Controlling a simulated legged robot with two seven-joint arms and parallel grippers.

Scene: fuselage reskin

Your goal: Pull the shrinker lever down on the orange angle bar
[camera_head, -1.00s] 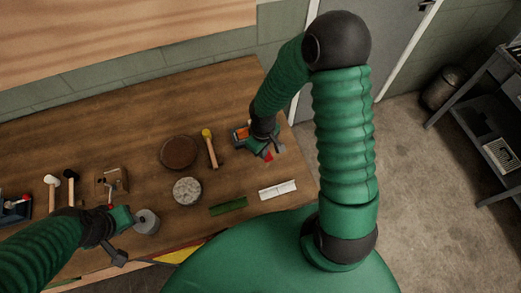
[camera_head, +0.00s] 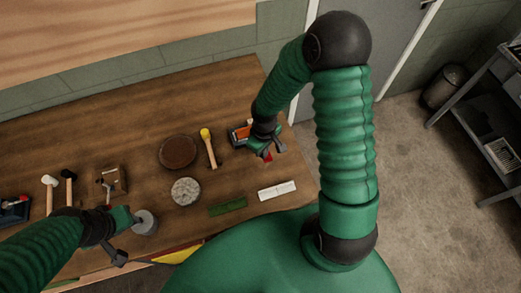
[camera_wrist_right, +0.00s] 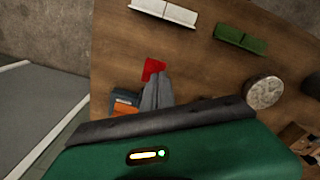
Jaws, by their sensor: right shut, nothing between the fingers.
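The shrinker (camera_head: 235,139) is a dark blue-grey tool at the right end of the bench, partly hidden by my right arm. The orange angle bar (camera_head: 242,132) shows at it, and its orange also shows in the right wrist view (camera_wrist_right: 124,108). A red piece, apparently the lever's handle (camera_wrist_right: 153,69), lies just beyond the fingertips in the wrist view; whether they touch it I cannot tell. My right gripper (camera_head: 274,149) is shut and empty beside the shrinker. My left gripper (camera_head: 130,238) is low over the bench's left part, by a grey cylinder; its jaw state is unclear.
A yellow-headed mallet (camera_head: 208,146), a brown round block (camera_head: 178,152) and a speckled round pad (camera_head: 185,191) lie left of the shrinker. A green strip (camera_head: 227,208) and a white strip (camera_head: 277,190) lie near the front edge. Another red-handled tool (camera_head: 15,209) stands far left.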

